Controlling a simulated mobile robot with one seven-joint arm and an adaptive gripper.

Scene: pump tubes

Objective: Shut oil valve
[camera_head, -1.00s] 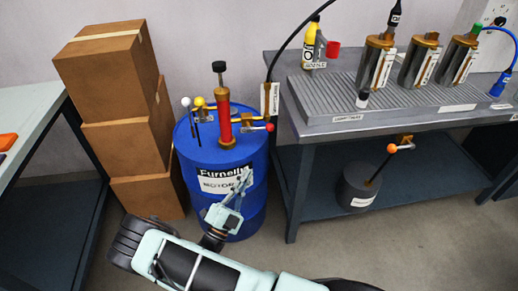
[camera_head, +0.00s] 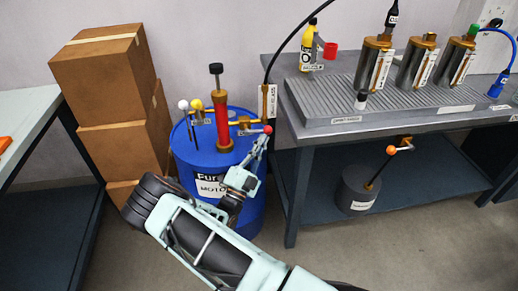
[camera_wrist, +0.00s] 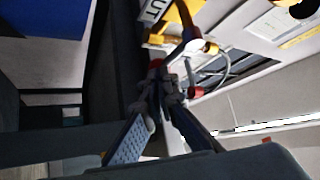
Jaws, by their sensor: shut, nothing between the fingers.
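The blue drum (camera_head: 255,185) carries a red pump (camera_head: 223,120) with brass pipes. On its right pipe, a valve lever ends in a red knob (camera_head: 268,129). Which lever is the oil valve I cannot tell.
Stacked boxes (camera_head: 103,75) stand left of the drum. The grey workbench (camera_head: 340,137) is close on its right, with several metal cylinders and a yellow bottle (camera_head: 307,48). A black hose rises behind the drum.

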